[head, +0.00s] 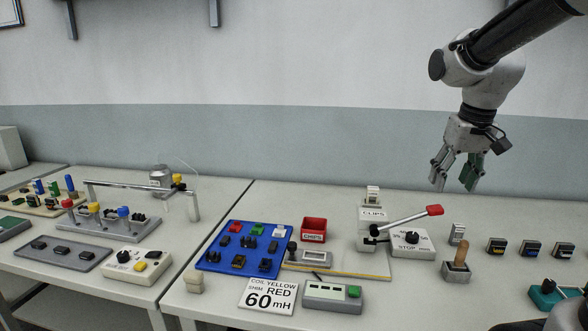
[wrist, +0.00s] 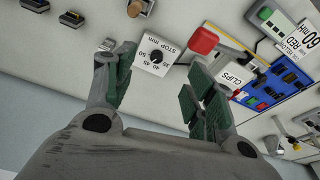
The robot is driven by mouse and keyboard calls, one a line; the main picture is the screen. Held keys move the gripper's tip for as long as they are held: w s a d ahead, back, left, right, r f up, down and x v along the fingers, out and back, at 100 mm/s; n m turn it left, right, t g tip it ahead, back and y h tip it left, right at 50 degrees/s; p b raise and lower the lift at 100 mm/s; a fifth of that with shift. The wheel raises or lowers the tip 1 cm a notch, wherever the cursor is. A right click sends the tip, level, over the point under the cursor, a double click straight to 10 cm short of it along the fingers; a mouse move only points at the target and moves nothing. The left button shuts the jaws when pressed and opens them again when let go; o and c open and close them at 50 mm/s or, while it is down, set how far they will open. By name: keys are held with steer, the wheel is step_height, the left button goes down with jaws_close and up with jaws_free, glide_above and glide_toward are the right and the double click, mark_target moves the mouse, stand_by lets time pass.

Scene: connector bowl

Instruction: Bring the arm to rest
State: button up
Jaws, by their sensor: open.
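My gripper (head: 457,176) hangs from my arm at the upper right of the head view, above the back part of the right table (head: 330,204). Its fingers are apart with nothing between them, pointing down. In the wrist view my gripper (wrist: 158,95) also shows open, with dark green pads on the fingers. My gripper touches nothing that I can see.
A CLIPS press with a red-ended lever (head: 405,219) stands below and left of my gripper. A blue board (head: 243,249) and a red CHIPS bin (head: 314,230) lie further left. The air around my gripper is clear.

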steer(key=s+f+t, duration=0.1)
steer(key=s, duration=1.6)
steer(key=shift+s+d+f+t, duration=0.15)
steer(key=shift+s+d+t, duration=0.05)
steer(key=shift+s+t, duration=0.1)
